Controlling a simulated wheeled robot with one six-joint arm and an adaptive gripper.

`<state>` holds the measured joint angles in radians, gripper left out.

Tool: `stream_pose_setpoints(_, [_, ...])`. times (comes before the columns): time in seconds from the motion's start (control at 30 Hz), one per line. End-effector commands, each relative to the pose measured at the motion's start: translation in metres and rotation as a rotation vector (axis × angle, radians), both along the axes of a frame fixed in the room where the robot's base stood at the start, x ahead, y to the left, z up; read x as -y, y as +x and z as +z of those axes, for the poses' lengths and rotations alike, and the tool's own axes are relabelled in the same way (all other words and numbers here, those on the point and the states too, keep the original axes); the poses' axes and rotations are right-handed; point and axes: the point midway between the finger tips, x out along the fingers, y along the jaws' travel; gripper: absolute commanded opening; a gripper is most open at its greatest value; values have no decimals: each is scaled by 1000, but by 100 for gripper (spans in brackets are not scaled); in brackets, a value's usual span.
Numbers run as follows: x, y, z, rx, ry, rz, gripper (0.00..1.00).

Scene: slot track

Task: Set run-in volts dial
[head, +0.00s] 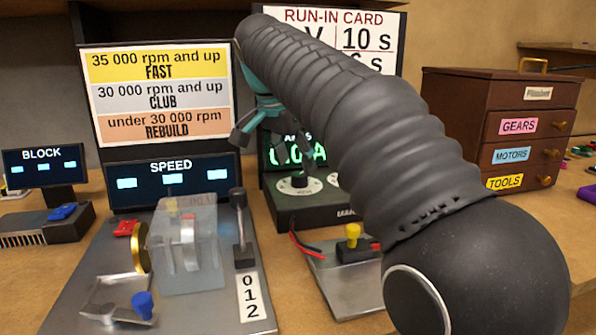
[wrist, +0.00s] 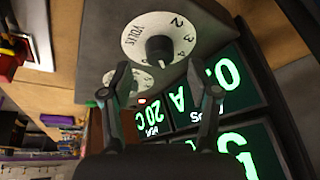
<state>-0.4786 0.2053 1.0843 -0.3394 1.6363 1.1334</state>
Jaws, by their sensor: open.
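The volts dial (wrist: 141,38) is a white disc with a dark knob (wrist: 160,50) in the wrist view. Numbers 2, 3 and 4 show on it, upside down; I cannot tell which the knob points at. In the head view the dial (head: 284,188) sits on the dark run-in unit (head: 315,212). My gripper (wrist: 158,66) is open and empty, its fingers spread to either side of the knob's line; contact is not visible. In the head view my gripper (head: 258,122) hangs above the dial. The run-in card (head: 365,35) reads 10 s; my arm covers part of it.
A second dial (wrist: 122,78) sits beside the volts dial, partly behind a finger. Green displays (wrist: 229,73) are lit on the unit. A clear-covered speed rig (head: 190,250) stands left, a yellow-knobbed switch (head: 352,235) in front, and a drawer chest (head: 460,110) right.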

Motion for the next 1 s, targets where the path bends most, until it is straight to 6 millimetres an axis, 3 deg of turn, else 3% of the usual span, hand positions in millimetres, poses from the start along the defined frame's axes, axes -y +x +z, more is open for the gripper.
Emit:
stream_pose_setpoints(0.2, [6, 8, -24, -1, 0, 0, 61])
stream_pose_setpoints(0.6, [7, 11, -31, 1, 1, 0, 61])
stream_pose_setpoints(0.63, [7, 11, -31, 1, 1, 0, 58])
stream_pose_setpoints(0.87, [7, 11, -31, 0, 0, 0, 1])
stream_pose_setpoints(1.0, [7, 11, -31, 0, 0, 1, 1])
